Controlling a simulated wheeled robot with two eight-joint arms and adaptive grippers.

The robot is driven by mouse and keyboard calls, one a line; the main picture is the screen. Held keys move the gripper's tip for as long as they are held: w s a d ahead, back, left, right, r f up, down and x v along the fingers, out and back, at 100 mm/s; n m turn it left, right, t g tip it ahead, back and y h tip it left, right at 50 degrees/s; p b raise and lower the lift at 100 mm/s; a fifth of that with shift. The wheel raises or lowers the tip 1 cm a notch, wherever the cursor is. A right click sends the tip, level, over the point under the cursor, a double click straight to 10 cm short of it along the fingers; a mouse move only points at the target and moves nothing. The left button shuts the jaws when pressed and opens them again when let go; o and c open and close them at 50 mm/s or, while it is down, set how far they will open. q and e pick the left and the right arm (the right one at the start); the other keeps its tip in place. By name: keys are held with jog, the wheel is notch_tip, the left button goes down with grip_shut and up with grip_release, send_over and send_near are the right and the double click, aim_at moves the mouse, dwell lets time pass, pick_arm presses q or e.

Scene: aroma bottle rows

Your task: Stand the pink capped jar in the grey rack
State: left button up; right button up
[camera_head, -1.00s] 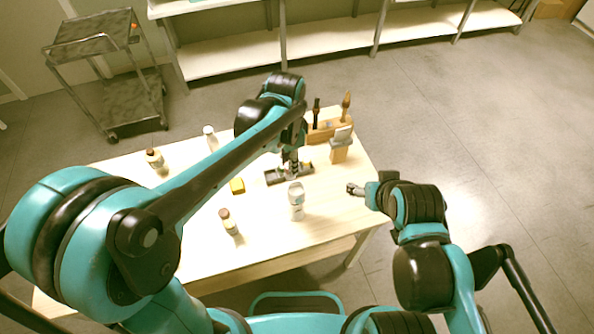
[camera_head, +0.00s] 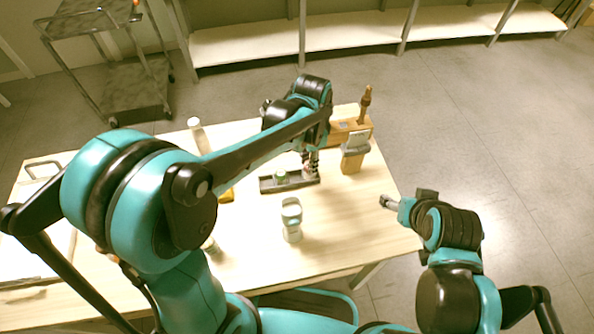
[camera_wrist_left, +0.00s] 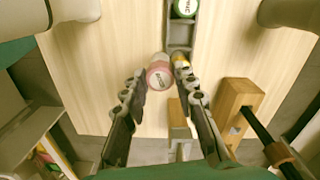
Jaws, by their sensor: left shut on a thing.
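The pink capped jar (camera_wrist_left: 159,76) shows in the left wrist view between the tips of my left gripper (camera_wrist_left: 163,83), which is shut on it. In the head view my left gripper (camera_head: 310,165) is at the right end of the grey rack (camera_head: 268,186), and the jar is mostly hidden there. The rack also shows in the left wrist view (camera_wrist_left: 181,34). A green capped jar (camera_wrist_left: 185,8) stands in it; it also shows in the head view (camera_head: 281,176). I cannot tell whether the pink jar touches the rack. My right gripper (camera_head: 388,202) is beyond the table's right edge; its fingers are too small to judge.
A wooden holder with a brush (camera_head: 365,104) and a wooden block with a grey top (camera_head: 354,150) stand right of the rack. A white bottle (camera_head: 291,222) stands in front of it. A yellow thing (camera_head: 227,195) lies to the left. The table's front right is clear.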

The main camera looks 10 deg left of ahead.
pick_arm(q)
jog(key=shift+w+a+f+b, duration=0.35)
jog(key=shift+a+f+b, duration=0.25)
jog(key=shift+f, duration=0.55)
jog(key=shift+w+a+f+b, duration=0.3)
jog(key=shift+a+f+b, duration=0.15)
jog(key=shift+a+f, duration=0.5)
jog(key=shift+w+a+f+b, duration=0.35)
jog(key=shift+a+f+b, duration=0.15)
jog(key=shift+f, duration=0.8)
jog(key=shift+f, duration=0.15)
jog(key=o, duration=0.9)
jog(key=shift+o, duration=0.2)
